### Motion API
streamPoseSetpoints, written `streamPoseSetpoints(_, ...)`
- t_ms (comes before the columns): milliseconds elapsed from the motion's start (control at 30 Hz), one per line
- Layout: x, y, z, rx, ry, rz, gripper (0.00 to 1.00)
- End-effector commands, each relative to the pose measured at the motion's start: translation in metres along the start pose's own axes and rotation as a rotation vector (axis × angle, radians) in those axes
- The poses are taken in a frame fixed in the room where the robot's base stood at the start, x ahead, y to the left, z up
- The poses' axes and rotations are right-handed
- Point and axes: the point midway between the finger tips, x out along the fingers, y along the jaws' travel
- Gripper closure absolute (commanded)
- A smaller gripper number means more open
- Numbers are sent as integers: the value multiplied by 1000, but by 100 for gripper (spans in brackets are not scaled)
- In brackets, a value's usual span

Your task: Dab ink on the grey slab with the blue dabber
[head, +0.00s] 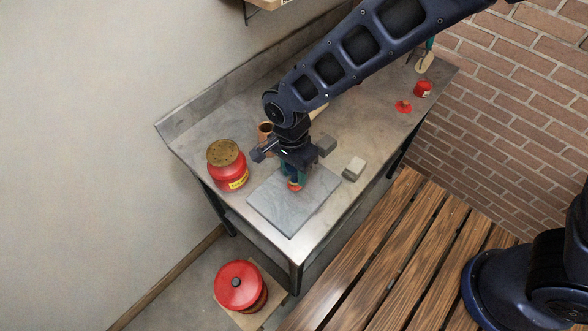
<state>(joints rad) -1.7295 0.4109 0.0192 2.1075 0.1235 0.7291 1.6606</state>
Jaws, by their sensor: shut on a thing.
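The grey slab (270,207) lies flat on the near left part of the metal bench. My gripper (295,181) points down over the slab's far half. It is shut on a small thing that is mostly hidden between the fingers. Only an orange-red part (294,187) of it shows at the fingertips, with teal at its sides. I cannot tell whether this is the blue dabber, or whether it touches the slab. No other clearly blue dabber shows on the bench.
A red can with a brass top (228,177) stands left of the slab, a grey block (354,168) right of it. A brown cup (265,128) is behind my gripper. A small red pot (423,89) and a red patch (403,106) lie far right. A red lidded can (240,287) stands below.

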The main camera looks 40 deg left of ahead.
Motion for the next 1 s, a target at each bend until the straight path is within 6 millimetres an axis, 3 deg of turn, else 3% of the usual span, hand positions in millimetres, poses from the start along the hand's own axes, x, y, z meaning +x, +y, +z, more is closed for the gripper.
streamPoseSetpoints(1000, 6, -1, 0, 0, 0, 0, 88)
